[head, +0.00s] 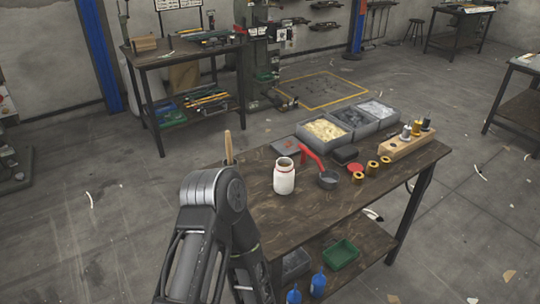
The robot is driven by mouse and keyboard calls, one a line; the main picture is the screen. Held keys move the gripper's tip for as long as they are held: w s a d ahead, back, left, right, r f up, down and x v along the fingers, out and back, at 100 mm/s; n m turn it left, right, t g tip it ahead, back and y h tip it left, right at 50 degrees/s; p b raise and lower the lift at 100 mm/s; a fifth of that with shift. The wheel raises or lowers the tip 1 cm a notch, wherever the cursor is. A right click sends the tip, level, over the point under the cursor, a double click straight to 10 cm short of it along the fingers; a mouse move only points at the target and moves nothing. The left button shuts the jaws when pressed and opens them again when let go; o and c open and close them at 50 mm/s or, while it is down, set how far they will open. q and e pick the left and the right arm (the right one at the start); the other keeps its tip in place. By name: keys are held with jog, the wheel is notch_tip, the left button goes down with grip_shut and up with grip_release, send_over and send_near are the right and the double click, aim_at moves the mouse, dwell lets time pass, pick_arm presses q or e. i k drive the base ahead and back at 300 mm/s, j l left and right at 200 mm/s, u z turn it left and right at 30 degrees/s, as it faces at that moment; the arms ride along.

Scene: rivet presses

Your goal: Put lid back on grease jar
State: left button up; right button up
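A white jar (284,177) stands upright on the dark wooden table near its left end. Its top looks open, with a brownish rim and no lid on it. A small flat red disc (356,168), possibly the lid, lies on the table to the right of the jar, past a grey round cup (328,180). One of my arms rises from the bottom of the head view, its dark joint left of the jar and apart from it. Neither gripper can be made out.
Several brass rings (372,168) are to the right. Grey bins (325,132) line the back edge; a wooden block (405,143) with pegs stands at right. A wooden handle (228,147) sticks up behind my arm.

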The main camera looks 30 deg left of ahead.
aim_at(285, 170)
jog(key=i+l+u, duration=0.2)
jog(key=u, duration=0.3)
jog(key=i+l+u, duration=0.1)
jog(key=l+u, duration=0.75)
jog(key=u, duration=0.15)
jog(key=l+u, duration=0.5)
